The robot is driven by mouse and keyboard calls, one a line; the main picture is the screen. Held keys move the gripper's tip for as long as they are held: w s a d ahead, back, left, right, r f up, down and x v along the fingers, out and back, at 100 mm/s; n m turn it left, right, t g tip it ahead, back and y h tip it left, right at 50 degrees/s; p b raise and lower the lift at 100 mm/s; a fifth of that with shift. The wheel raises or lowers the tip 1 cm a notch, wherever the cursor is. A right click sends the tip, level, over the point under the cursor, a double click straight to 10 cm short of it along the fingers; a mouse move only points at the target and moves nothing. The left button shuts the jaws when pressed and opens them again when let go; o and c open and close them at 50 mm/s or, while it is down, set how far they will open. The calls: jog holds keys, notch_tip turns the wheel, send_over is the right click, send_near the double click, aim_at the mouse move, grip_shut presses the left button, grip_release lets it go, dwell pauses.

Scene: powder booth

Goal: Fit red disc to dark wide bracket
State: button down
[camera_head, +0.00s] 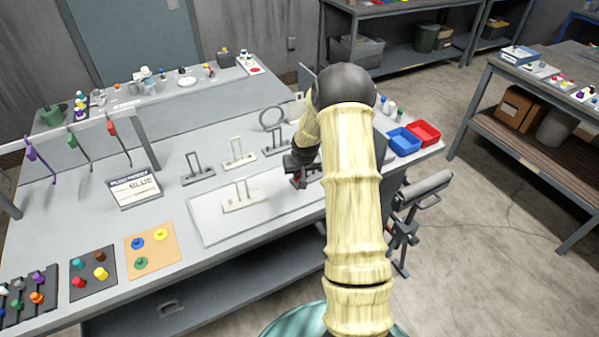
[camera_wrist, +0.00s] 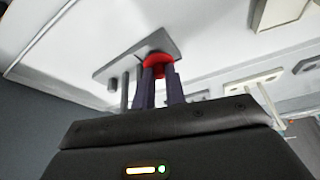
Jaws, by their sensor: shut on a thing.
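The red disc (camera_wrist: 157,59) is between the two dark fingers of my gripper (camera_wrist: 160,74) in the wrist view. My gripper is shut on it. In the wrist view a dark grey bracket (camera_wrist: 130,62) with a flat base and upright posts lies right behind the disc. The disc overlaps its base in the picture; I cannot tell if they touch. My arm hides most of the bracket there.
A beige bracket (camera_head: 241,203) stands on the mat, left of my gripper. Behind it stand a dark bracket (camera_head: 198,178), a light bracket (camera_head: 239,161) and a grey one (camera_head: 273,150). Blue (camera_head: 404,146) and red bins (camera_head: 424,134) are at the right.

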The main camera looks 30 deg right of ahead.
jog(key=shift+f+b, duration=0.3)
jog(key=shift+f, duration=0.05)
jog(key=c, duration=1.4)
grip_release()
jog(key=shift+o, duration=0.2)
jog(key=b+v, duration=0.2)
jog(key=v, duration=1.5)
jog(key=shift+s, duration=0.2)
jog(key=shift+r, duration=0.15)
